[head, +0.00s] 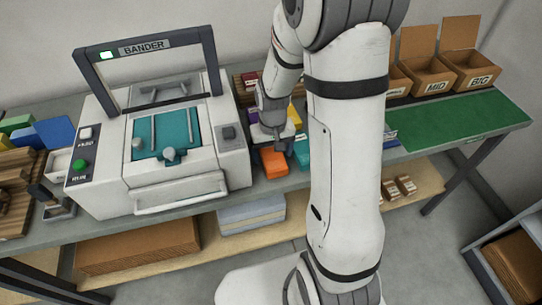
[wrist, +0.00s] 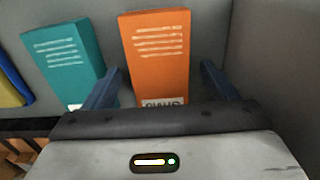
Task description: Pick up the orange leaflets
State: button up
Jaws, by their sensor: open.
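The orange leaflets (head: 274,163) form a block-like stack on the grey table, to the right of the bander machine. In the wrist view the orange stack (wrist: 158,58) shows white printed lines and a white label at its near end. My gripper (wrist: 160,80) is open, with one blue finger on each side of the near part of the stack. A gap shows between the right finger and the stack; the left finger is close to its left side. In the head view my gripper (head: 270,138) is above and behind the orange stack, partly hidden by my arm.
A teal stack (wrist: 65,58) lies left of the orange one, with a yellow and blue item (wrist: 12,85) beyond it. The bander (head: 160,140) stands at the left. A green mat (head: 465,128) and open cardboard boxes (head: 430,75) are at the right.

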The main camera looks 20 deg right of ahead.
jog(key=shift+f, duration=0.4)
jog(key=shift+c, duration=0.2)
jog(key=c, duration=1.1)
jog(key=shift+r, duration=0.1)
